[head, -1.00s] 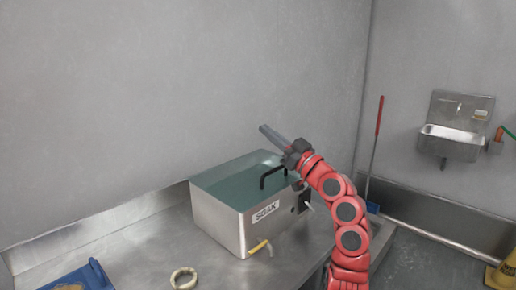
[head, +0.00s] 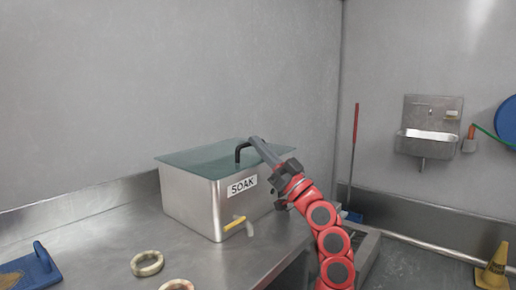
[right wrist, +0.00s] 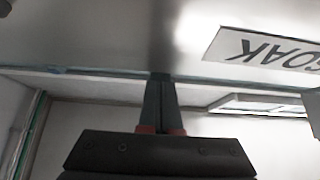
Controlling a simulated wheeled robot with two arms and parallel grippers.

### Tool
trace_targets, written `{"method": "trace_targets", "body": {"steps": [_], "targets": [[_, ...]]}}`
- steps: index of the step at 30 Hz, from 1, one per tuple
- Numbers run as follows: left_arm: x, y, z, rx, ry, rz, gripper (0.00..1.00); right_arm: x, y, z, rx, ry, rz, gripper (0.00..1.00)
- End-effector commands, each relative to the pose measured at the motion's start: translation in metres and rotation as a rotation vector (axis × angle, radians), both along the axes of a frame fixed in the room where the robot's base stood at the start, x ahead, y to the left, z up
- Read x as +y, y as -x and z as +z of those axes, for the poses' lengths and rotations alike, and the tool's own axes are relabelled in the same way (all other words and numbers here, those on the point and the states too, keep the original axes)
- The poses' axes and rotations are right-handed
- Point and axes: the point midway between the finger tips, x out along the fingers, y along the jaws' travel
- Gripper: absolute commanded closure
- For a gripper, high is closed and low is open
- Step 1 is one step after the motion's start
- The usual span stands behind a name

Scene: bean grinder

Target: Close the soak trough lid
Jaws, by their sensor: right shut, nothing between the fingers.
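The soak trough (head: 190,203) is a steel box with a SOAK label, standing on the steel counter. Its lid (head: 198,155) is a greenish see-through sheet lying roughly flat across the top, overhanging at the left; I cannot tell whether it sits fully down on the rim. A black handle (head: 239,152) stands at the lid's front right. My right gripper (head: 256,141) is shut and empty, its fingertips just by the handle; contact is unclear. In the right wrist view the shut fingers (right wrist: 160,78) point at the trough's edge near the upside-down label. My left gripper is not in view.
A yellow-handled tap (head: 235,224) sticks out from the trough front. Two pale rings (head: 147,263) and a blue tool (head: 37,266) lie on the counter at the left. A wall sink (head: 427,145) and a yellow cone (head: 493,266) are at the right.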

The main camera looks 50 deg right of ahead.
Motion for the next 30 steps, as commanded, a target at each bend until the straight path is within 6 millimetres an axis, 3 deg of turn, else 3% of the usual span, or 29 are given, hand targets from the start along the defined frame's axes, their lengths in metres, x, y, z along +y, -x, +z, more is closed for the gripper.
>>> {"method": "trace_targets", "body": {"steps": [17, 24, 30], "targets": [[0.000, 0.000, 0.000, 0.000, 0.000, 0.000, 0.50, -0.003, 0.003, -0.012, 0.017, -0.004, -0.002, 1.00], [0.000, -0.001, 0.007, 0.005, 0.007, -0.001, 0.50, -0.006, 0.049, -0.033, 0.005, -0.006, -0.008, 1.00], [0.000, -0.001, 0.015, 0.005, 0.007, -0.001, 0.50, -0.010, 0.104, -0.029, 0.001, -0.001, -0.009, 1.00]]}}
